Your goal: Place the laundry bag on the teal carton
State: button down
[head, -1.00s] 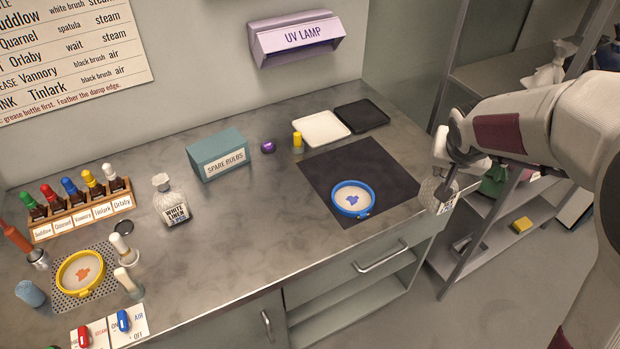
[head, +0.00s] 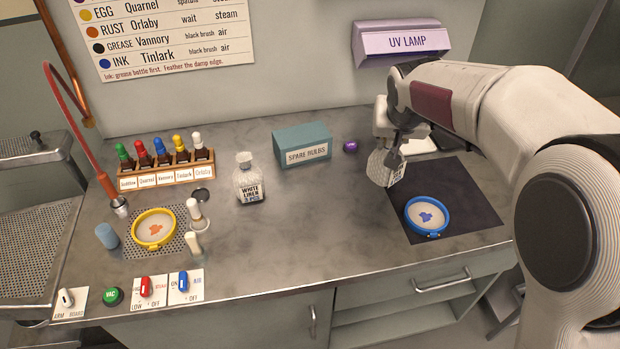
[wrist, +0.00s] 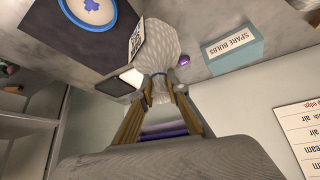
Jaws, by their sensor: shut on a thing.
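My gripper (head: 393,146) is shut on the neck of a whitish mesh laundry bag (head: 380,170), which hangs below it over the bench. In the wrist view the bag (wrist: 158,42) bulges out beyond my fingertips (wrist: 160,80), with a printed label on its side. The teal carton (head: 290,137), labelled SPARE BULBS, stands on the bench to the left of the held bag, and its top is bare. It also shows in the wrist view (wrist: 240,60), to the right of the bag. A second bag (head: 248,178), labelled WHITE LINEN, stands upright left of the carton.
A purple object (head: 350,146) sits just right of the carton. A dark mat (head: 462,195) with a blue-rimmed hoop (head: 426,231) lies at right. A rack of dropper bottles (head: 165,172) and a yellow-rimmed hoop (head: 135,228) are at left. The UV lamp (head: 402,42) is on the wall.

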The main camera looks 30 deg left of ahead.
jog(key=s+a+n+y, duration=0.1)
jog(key=s+a, duration=0.3)
jog(key=a, duration=0.4)
jog(key=s+a+r+n+g, duration=0.1)
jog(key=s+a+n, duration=0.1)
jog(key=s+a, duration=0.3)
jog(key=a, duration=0.4)
jog(key=shift+s+r+y, duration=0.15)
jog(key=shift+r+y, duration=0.05)
jog(key=shift+y, duration=0.2)
jog(key=shift+d+f, duration=0.1)
notch_tip(320, 180, down, 6)
jog(key=shift+f, duration=0.15)
jog(key=shift+f, duration=1.75)
jog(key=shift+f, duration=0.2)
jog(key=c, duration=2)
grip_release()
jog(key=shift+o, duration=0.2)
jog(key=shift+r, duration=0.1)
